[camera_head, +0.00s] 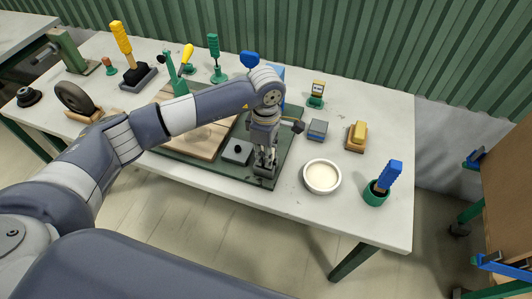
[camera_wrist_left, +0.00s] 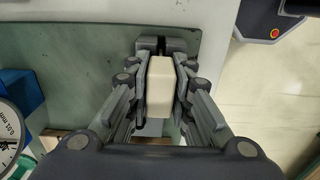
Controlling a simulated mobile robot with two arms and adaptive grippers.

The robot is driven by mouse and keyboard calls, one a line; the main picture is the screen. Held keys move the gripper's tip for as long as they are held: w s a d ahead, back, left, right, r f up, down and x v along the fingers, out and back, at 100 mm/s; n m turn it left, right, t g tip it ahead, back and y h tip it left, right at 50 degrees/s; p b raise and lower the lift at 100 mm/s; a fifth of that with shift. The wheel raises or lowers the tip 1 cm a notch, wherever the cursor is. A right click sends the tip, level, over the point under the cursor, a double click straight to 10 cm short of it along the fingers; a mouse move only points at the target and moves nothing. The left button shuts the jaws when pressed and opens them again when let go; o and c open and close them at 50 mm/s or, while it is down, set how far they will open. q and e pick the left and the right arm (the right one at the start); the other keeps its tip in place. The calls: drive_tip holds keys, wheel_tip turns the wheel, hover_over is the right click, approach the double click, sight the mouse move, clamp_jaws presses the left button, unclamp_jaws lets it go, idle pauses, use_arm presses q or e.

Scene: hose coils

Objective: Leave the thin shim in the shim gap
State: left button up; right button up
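My left gripper (camera_head: 265,167) points down over a dark block (camera_head: 263,183) at the front right of the green mat. In the left wrist view its fingers (camera_wrist_left: 161,88) are closed against both sides of a cream-coloured piece, seemingly the shim's grip (camera_wrist_left: 160,85). A dark slotted block (camera_wrist_left: 160,45) lies just beyond the fingertips and looks like the one with the shim gap. The shim's thin part and lower end are hidden, so I cannot tell whether it sits in the gap. My right gripper is not in view.
A dark block with a knob (camera_head: 237,152) stands left of the gripper, beside a wooden board (camera_head: 205,140). A round cream dish (camera_head: 321,177) is close on the right. A green cup with a blue handle (camera_head: 376,192) stands near the right corner. A dial gauge (camera_wrist_left: 8,135) shows at the wrist view's left edge.

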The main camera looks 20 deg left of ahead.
use_arm(q)
drive_tip(key=shift+o, duration=1.4)
